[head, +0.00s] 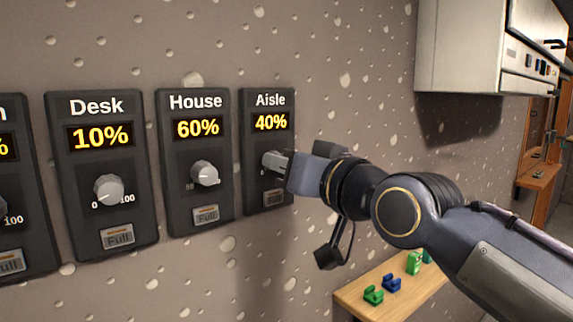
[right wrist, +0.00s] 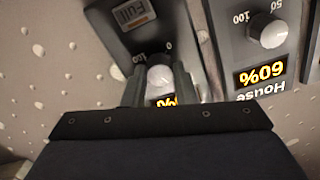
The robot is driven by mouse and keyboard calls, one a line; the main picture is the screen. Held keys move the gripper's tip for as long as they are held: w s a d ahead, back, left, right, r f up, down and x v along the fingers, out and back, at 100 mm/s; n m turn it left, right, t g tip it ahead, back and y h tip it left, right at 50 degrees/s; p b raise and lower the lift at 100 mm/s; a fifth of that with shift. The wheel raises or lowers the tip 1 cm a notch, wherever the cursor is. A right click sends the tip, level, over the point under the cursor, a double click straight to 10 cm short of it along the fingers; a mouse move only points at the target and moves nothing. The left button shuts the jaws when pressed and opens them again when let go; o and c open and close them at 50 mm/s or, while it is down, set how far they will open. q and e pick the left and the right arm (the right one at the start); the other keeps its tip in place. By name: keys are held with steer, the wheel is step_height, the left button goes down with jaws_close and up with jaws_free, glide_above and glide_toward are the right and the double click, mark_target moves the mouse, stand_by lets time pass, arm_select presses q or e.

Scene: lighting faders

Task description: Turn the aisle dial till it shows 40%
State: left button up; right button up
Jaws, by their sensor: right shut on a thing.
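The aisle panel (head: 283,190) is a dark box on the wall, and its display (head: 271,122) reads 40%. My right gripper (head: 273,162) is at the aisle dial, coming in from the right, and its fingers hide most of the dial in the head view. In the right wrist view, the gripper (right wrist: 158,85) is shut on the grey aisle dial (right wrist: 160,76), one finger on each side. The aisle display is mostly hidden there behind the gripper. My left gripper is not in view.
The House panel (head: 197,218) reads 60% and the Desk panel (head: 100,240) reads 10%, both left of Aisle. A Full button (head: 273,198) sits below the aisle dial. A wooden shelf (head: 350,298) with small green and blue pieces is at lower right. A white cabinet (head: 460,50) hangs at upper right.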

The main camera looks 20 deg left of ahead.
steer(key=o, duration=1)
steer(key=shift+d, duration=0.1)
steer(key=b+v, duration=0.2)
steer(key=v, duration=0.5)
steer(key=shift+s+d+b, duration=0.25)
steer(key=shift+b, duration=0.1)
steer(key=shift+f, duration=0.1)
